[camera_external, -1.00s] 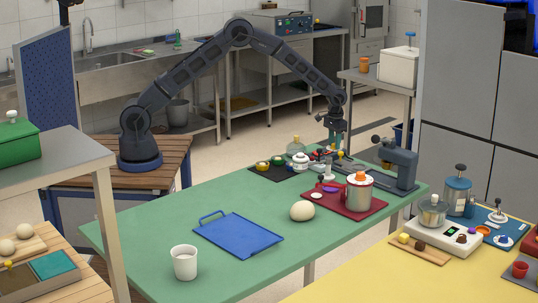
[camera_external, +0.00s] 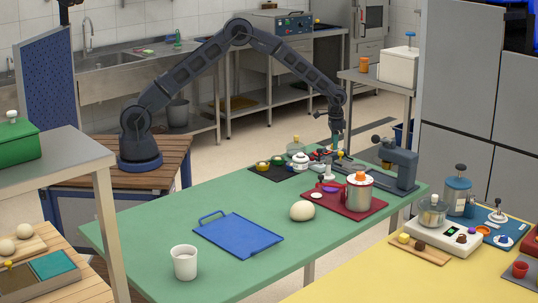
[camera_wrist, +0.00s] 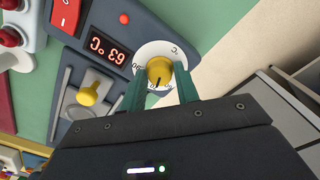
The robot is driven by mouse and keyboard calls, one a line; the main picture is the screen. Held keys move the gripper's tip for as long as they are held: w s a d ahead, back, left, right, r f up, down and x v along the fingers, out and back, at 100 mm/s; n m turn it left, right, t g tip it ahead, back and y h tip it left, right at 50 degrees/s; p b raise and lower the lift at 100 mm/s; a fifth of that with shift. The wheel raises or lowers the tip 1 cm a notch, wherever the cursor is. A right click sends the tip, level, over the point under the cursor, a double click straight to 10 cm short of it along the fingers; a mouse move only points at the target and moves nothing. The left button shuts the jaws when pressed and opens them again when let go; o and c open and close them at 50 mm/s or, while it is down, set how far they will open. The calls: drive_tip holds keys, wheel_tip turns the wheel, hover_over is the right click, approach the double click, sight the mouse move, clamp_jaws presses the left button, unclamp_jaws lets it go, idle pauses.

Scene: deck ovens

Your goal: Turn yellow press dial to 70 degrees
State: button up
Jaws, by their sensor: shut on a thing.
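The yellow press dial (camera_wrist: 160,71) sits on a white round scale with dark marks, on a blue-grey panel. A dark mark shows on the dial's face. A red-lit display (camera_wrist: 108,48) beside it is upside down in the wrist view and appears to read 63 °C. My gripper (camera_wrist: 162,82) has teal fingers, one on either side of the dial, and is shut on it. In the external view my gripper (camera_external: 334,149) reaches down to the far right part of the green table, where the dial is too small to make out clearly.
A yellow knob (camera_wrist: 88,94) on a metal plate and a red switch (camera_wrist: 66,14) are close to the dial. A grey press frame (camera_external: 404,165) and a steel pot (camera_external: 359,193) on a red tray stand near my gripper. The blue tray (camera_external: 237,237) lies farther left.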

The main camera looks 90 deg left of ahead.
drive_tip(key=o, duration=1)
drive_tip(key=shift+c, duration=0.2)
drive_tip(key=shift+r, duration=0.15)
wheel_tip(320, 180, up, 11)
drive_tip(key=shift+f, duration=0.2)
